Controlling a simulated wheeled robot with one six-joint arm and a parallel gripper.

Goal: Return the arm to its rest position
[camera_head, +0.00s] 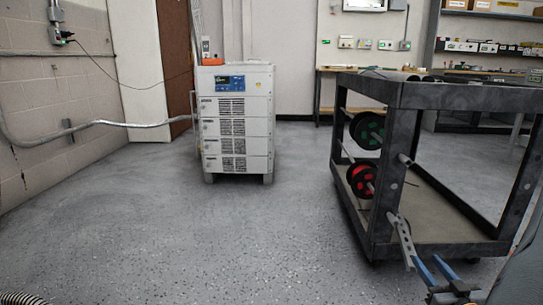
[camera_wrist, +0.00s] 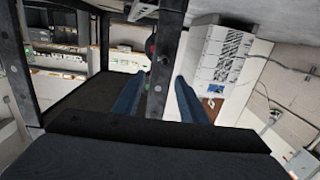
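My gripper (camera_head: 432,264) shows at the lower right of the head view, low beside the near corner of the dark cart. Its two blue fingers stand apart. In the wrist view my gripper (camera_wrist: 157,88) also shows its fingers spread, with a cart post (camera_wrist: 160,60) seen beyond the gap. I see nothing held between the fingers. Whether the fingers touch the cart is unclear. Most of my arm is out of view.
The dark cart (camera_head: 440,95) stands at right, with a green reel (camera_head: 367,130) and a red reel (camera_head: 361,180) on its side. A white cabinet unit (camera_head: 235,125) stands at the back centre. A grey conduit (camera_head: 110,124) runs from the left wall. The middle floor is clear.

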